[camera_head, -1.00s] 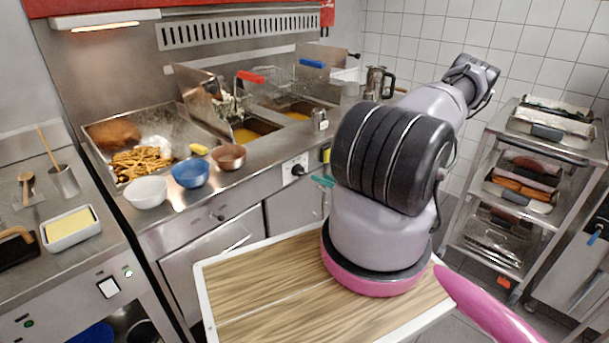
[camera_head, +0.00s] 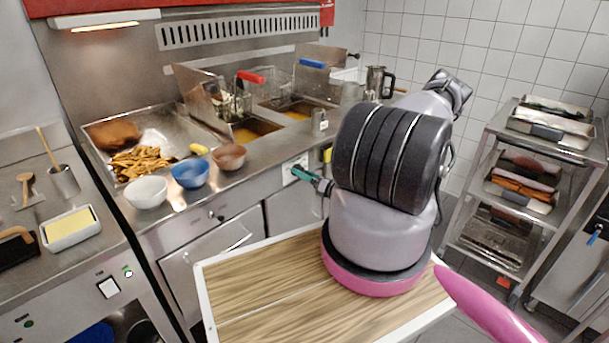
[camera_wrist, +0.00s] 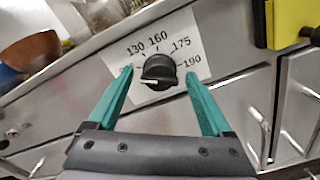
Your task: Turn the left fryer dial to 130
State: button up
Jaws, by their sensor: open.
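The fryer dial (camera_wrist: 158,68) is a round black knob on a white plate marked 130, 160, 175 and 190. A pale mark on the knob points to the left, below the 130 figure. My gripper (camera_wrist: 159,77) has teal fingers, open, with one tip on each side of the knob. The tips look close to the panel; I cannot tell whether they touch the knob. In the head view, my gripper (camera_head: 299,173) is at the white dial plate (camera_head: 289,172) on the fryer front and hides much of the knob. No second dial shows.
Fryer wells with a red-handled basket (camera_head: 250,76) and a blue-handled basket (camera_head: 312,64) are above the panel. A blue bowl (camera_head: 190,174) and a brown bowl (camera_head: 229,157) stand on the counter. A yellow object (camera_wrist: 290,22) is right of the dial.

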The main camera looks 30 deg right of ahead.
jog(key=c, duration=1.3)
jog(key=shift+a+m, duration=0.1)
jog(key=shift+m, duration=0.2)
jog(key=shift+f+m, duration=0.1)
jog(key=shift+m, duration=3.5)
jog(key=o, duration=1.3)
